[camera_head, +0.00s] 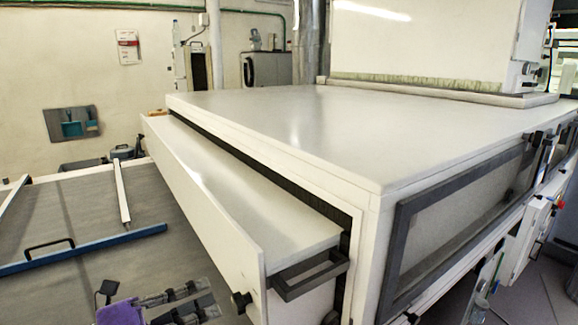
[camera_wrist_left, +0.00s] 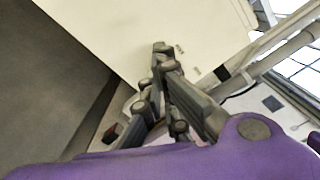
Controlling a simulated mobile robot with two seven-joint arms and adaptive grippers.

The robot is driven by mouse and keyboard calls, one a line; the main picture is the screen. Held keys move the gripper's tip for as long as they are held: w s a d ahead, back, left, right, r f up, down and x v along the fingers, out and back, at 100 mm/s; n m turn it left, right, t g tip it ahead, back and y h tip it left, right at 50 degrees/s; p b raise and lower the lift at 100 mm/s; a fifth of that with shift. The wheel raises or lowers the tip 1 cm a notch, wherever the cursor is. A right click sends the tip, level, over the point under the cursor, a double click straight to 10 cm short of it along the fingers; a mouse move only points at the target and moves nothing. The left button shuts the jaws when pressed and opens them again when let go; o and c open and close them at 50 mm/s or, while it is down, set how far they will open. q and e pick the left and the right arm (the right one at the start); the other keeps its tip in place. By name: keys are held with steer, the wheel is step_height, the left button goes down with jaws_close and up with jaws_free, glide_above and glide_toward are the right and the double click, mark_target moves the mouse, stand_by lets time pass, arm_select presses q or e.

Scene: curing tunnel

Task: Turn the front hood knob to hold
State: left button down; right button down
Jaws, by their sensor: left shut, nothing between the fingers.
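The front hood (camera_head: 235,200) is a long pale box along the near side of the big white tunnel housing. A small dark knob (camera_head: 240,300) shows low at its front end; its pointer setting is too small to read. My left gripper (camera_head: 208,297), purple with dark grey fingers, is at the bottom, left of the knob and apart from it in the picture. In the left wrist view the gripper (camera_wrist_left: 160,58) is shut and empty, its fingertips in front of a pale panel (camera_wrist_left: 130,30). A dark square piece (camera_wrist_left: 222,73) shows right of the fingers; I cannot tell whether it is the knob.
A dark bracket-like handle (camera_head: 308,275) sticks out at the hood's front end. The big white housing (camera_head: 330,120) fills the middle and right, with a dark-framed window (camera_head: 455,205). A grey belt (camera_head: 85,215) with a blue bar (camera_head: 85,248) across it lies left.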

mark_target(242, 301)
arm_select(q)
steer(key=shift+p+x, duration=0.4)
steer(key=shift+x, duration=0.85)
steer(key=shift+s, duration=0.1)
arm_select(e)
steer(key=shift+s+r, duration=0.15)
steer(key=shift+s, duration=0.6)
steer(key=shift+w, duration=0.1)
arm_select(q)
steer(key=shift+s+d, duration=0.1)
steer(key=shift+d, duration=0.05)
steer(key=shift+s+d+f, duration=0.1)
arm_select(e)
steer(key=shift+w+r, duration=0.6)
steer(key=shift+w, duration=0.15)
